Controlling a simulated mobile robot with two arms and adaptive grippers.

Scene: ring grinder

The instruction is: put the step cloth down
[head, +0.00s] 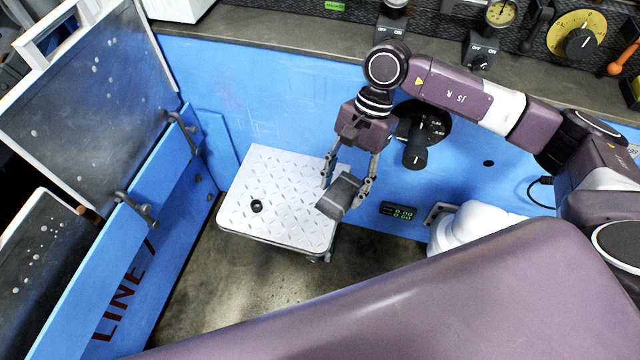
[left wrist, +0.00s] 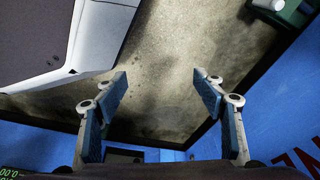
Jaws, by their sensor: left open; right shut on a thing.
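The step cloth (head: 339,198) is a small, dark grey, folded-looking piece in the head view. My right gripper (head: 347,186) points down and is shut on it. The cloth is over or beside the right edge of a white step (head: 285,170) with a raised diamond pattern; I cannot tell whether they touch. My left gripper (left wrist: 163,88) shows in the left wrist view, open and empty, with its blue-padded fingers wide apart above the grey floor. It is not visible in the head view.
A black round spot (head: 256,206) is on the step top. A blue wall (head: 270,90) stands behind and a blue hinged panel (head: 125,270) at left. A small green-lit display (head: 398,211) and a white rounded object (head: 470,226) are at right. Floor (head: 240,290) in front is clear.

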